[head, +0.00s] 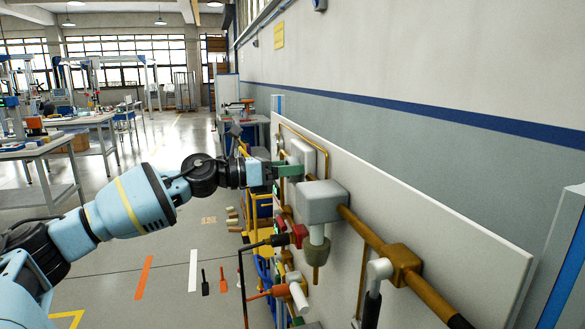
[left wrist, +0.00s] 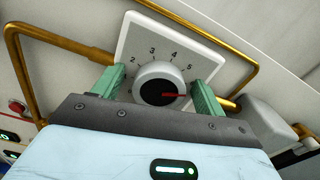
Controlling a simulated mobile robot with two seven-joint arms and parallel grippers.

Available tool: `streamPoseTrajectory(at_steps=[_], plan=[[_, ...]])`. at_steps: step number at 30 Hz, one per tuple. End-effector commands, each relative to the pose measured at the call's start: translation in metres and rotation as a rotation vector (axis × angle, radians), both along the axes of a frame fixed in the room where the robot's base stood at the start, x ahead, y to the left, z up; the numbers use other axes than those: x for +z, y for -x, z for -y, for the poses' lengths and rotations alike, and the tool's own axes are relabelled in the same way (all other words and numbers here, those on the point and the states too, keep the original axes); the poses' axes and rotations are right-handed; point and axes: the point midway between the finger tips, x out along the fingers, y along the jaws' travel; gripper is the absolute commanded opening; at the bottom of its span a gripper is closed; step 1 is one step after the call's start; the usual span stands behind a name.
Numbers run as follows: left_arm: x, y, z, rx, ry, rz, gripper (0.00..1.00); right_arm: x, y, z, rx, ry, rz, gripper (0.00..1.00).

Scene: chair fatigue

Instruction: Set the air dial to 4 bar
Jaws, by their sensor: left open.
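The air dial shows in the left wrist view as a light square plate (left wrist: 143,33) with a round grey knob (left wrist: 160,75). The printed numbers 2, 3, 4 and 5 arc over the knob. The knob's red pointer (left wrist: 175,95) points to the right, past the 5; the mark at its tip is hidden by a finger. My left gripper (left wrist: 158,88) is open, its green fingers on either side of the knob; I cannot tell whether they touch it. In the head view the left gripper (head: 289,170) is at the dial plate (head: 309,155). My right gripper is not in view.
The dial is on a pale wall panel (head: 430,215) with brass pipes (head: 362,228). A grey box (head: 321,202) stands out just right of the gripper, with red and white fittings below. Workbenches (head: 50,150) stand far left. The floor between is mostly clear.

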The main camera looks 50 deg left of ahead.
Motion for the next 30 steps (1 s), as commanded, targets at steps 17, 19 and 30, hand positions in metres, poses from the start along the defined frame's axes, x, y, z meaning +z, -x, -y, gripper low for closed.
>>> streamPoseTrajectory(at_steps=[17, 19, 30], plan=[[0.0, 0.0, 0.0, 0.0, 0.007, -0.004, 0.27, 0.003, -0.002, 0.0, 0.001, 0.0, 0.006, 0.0], [0.001, 0.0, 0.0, -0.001, 0.018, -0.009, 0.27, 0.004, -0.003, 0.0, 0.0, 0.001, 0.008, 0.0], [0.004, 0.0, 0.0, -0.001, 0.203, -0.101, 0.27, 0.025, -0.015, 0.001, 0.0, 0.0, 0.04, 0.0]])
